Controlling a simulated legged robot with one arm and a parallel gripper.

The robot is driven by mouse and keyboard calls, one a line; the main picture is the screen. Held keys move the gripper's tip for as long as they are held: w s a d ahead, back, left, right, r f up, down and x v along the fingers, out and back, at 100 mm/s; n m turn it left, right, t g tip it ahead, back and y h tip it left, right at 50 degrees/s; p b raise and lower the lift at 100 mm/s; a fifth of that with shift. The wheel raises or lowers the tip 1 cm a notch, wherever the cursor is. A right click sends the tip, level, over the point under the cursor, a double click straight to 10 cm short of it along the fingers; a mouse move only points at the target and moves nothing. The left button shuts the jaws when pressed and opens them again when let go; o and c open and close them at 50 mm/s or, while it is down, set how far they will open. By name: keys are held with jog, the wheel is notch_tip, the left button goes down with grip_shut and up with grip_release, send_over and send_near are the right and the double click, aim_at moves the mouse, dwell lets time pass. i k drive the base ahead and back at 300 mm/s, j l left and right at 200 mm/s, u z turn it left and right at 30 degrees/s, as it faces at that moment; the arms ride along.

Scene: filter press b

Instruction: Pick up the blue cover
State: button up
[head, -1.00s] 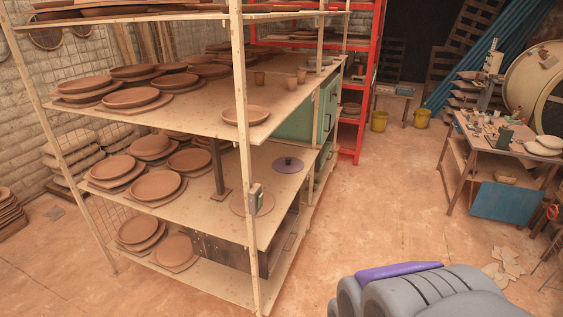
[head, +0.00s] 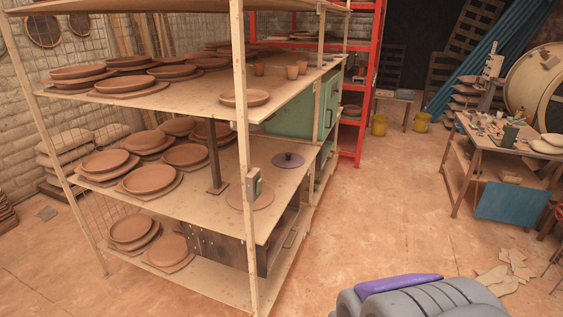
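A long blue sheet (head: 470,65) hangs or leans in slanting folds at the back right, against a dark wooden lattice. A flat blue panel (head: 512,203) stands or hangs at the front of the worktable on the right. I cannot tell which of these is the blue cover. A grey ribbed shape (head: 425,300) with a purple strip at the bottom right seems to be part of my own body. No gripper fingers can be made out, and nothing shows as held.
A wooden shelf unit (head: 175,205) with clay plates fills the left and middle. A red rack (head: 372,80) stands behind it. The cluttered worktable (head: 490,133) is at right. Open floor (head: 385,200) lies between them, with broken pieces (head: 505,272) at lower right.

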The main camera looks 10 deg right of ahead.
aim_at(287, 160)
jog(key=i+l+u, duration=0.25)
jog(key=i+l, duration=2.6)
